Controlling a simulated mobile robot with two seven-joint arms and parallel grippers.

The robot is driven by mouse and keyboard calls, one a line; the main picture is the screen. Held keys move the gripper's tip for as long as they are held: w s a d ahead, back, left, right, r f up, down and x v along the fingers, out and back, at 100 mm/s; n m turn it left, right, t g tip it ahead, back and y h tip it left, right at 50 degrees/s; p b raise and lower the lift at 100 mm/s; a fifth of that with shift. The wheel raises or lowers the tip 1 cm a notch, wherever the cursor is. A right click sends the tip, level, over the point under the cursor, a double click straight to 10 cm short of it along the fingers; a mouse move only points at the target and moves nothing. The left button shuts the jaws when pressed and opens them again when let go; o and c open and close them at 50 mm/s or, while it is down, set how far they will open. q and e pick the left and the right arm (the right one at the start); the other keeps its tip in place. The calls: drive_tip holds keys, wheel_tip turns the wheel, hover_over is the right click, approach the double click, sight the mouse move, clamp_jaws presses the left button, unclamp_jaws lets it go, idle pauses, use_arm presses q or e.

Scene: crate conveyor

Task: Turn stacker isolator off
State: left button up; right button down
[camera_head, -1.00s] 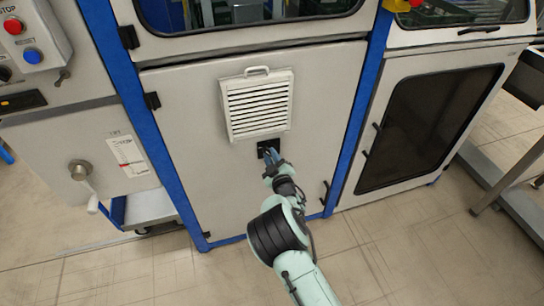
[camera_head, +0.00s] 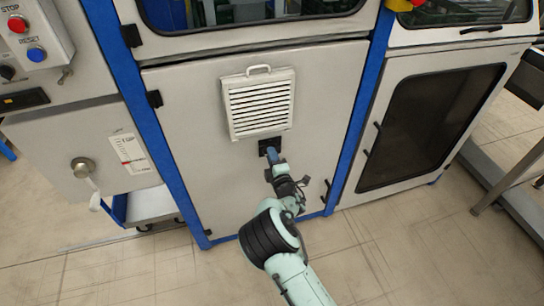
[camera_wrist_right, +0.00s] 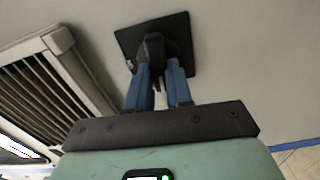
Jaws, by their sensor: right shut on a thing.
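The stacker isolator (camera_head: 264,146) is a small black square plate with a black knob, on the grey cabinet door just below the white louvred vent. In the right wrist view the plate (camera_wrist_right: 186,38) shows tilted, with the knob (camera_wrist_right: 154,50) standing out from it. My right gripper (camera_head: 272,156) reaches up to the isolator from below. In the right wrist view its blue fingers (camera_wrist_right: 158,78) are closed on the knob, one on each side. The fingers hide part of the knob, and I cannot read any marking on the plate. My left gripper is not in view.
The louvred vent (camera_head: 259,103) juts out close above the isolator and beside the gripper in the wrist view. A blue frame post (camera_head: 360,110) stands to the right. A control box with push buttons (camera_head: 32,38) hangs at the upper left. The floor in front is clear.

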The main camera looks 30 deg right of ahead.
drive_tip(key=shift+n, duration=0.3)
idle(0.4)
drive_tip(key=c, duration=1)
unclamp_jaws()
drive_tip(key=shift+d, duration=0.1)
drive_tip(key=shift+s, duration=0.1)
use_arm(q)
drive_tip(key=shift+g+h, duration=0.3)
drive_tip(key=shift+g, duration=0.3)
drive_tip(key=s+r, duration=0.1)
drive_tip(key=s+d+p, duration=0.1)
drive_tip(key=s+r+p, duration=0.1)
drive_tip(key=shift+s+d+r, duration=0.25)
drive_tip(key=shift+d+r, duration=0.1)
use_arm(e)
drive_tip(key=v, duration=1.3)
drive_tip(key=shift+s+a, duration=0.1)
drive_tip(key=shift+a, duration=0.1)
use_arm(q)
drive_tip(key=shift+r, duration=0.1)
use_arm(e)
drive_tip(key=shift+d, duration=0.1)
